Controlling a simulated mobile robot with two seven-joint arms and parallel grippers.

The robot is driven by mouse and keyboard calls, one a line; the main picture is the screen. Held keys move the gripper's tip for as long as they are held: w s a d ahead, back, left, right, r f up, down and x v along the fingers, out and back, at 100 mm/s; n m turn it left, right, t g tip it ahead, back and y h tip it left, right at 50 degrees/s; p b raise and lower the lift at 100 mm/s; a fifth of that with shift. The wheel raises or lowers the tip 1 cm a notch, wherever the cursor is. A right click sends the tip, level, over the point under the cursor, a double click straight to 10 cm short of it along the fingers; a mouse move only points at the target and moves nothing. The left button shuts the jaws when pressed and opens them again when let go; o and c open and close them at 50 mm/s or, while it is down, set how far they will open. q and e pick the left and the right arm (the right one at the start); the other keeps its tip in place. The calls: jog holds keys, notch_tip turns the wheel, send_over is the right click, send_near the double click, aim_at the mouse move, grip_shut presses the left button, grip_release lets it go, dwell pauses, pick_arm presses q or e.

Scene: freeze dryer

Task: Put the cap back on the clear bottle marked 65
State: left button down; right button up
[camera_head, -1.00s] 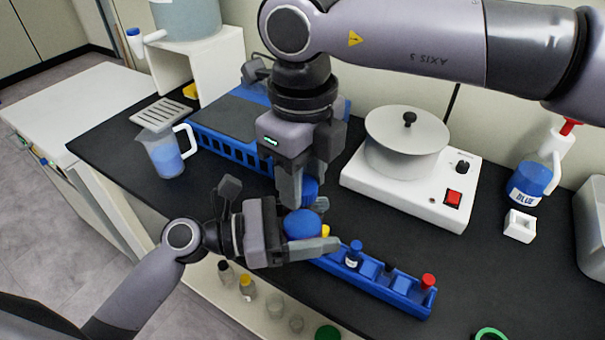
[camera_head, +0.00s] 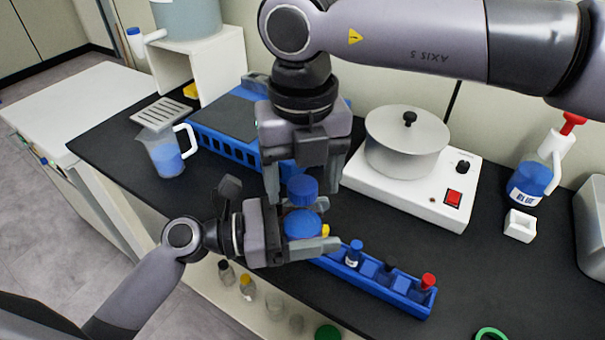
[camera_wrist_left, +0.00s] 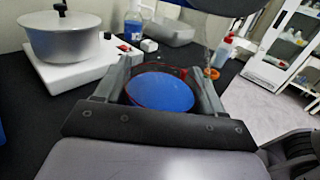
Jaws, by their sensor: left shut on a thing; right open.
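My left gripper (camera_head: 318,235) is shut on a clear bottle with a rounded blue body (camera_head: 302,225). The blue also shows between the fingers in the left wrist view (camera_wrist_left: 162,92). A ribbed blue cap (camera_head: 302,188) is directly above the bottle, looking level. The neck is hidden, so I cannot tell whether the cap is seated. My right gripper (camera_head: 300,193) points down from above with its fingers apart, one on each side of the cap. The marking 65 is not readable in these views.
A blue rack (camera_head: 385,287) with small capped vials lies right of the left gripper. A white hot plate (camera_head: 400,195) with a covered pot (camera_head: 405,150) stands behind. A beaker (camera_head: 165,158) and a blue crate (camera_head: 215,150) are at left. The front right bench is mostly clear.

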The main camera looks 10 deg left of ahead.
notch_tip(320, 180, up, 12)
dwell(0.5)
pick_arm(q)
jog(key=shift+a, duration=0.1)
pick_arm(e)
jog(key=shift+a, duration=0.15)
